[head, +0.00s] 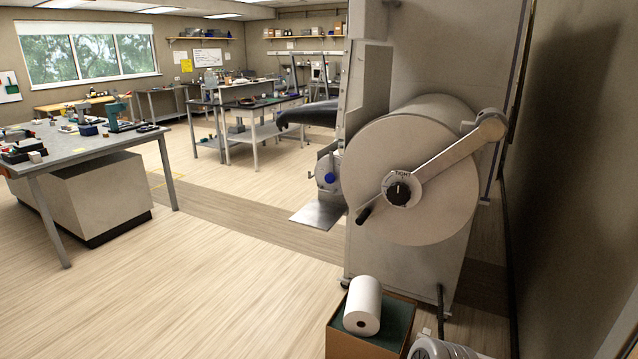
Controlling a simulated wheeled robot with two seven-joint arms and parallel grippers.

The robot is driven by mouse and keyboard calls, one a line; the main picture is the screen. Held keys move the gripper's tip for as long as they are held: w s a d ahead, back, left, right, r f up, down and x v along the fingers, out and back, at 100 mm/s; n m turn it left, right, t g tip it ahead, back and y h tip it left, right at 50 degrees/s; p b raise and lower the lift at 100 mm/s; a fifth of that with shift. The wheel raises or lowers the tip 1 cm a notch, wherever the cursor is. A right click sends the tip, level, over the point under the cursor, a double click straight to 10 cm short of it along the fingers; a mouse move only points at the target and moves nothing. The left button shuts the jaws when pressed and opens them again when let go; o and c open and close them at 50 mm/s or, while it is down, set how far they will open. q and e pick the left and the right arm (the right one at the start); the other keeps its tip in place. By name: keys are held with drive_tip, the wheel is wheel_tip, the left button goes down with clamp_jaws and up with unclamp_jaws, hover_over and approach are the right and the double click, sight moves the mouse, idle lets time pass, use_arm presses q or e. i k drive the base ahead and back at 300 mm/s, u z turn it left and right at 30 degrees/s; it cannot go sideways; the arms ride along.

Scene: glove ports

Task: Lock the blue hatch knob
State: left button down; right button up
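A small blue knob (329,178) sits on a small round grey hatch (324,165) on the side of the large grey cabinet (430,270), left of the big drum-shaped door. The big round door (425,215) has a metal bar (450,160) across it, a black knob (398,191) with small lettering at its centre, and a black handle (364,214) at the bar's lower end. The blue knob is small here, and I cannot tell whether it is locked.
A metal shelf (318,214) juts out below the small hatch. A workbench (75,148) stands at left. Floor between bench and cabinet is clear. A wall closes the right side.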

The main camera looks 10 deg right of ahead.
sight(330, 177)
drive_tip(key=u, duration=0.55)
drive_tip(key=i, duration=1)
drive_tip(key=u, duration=0.3)
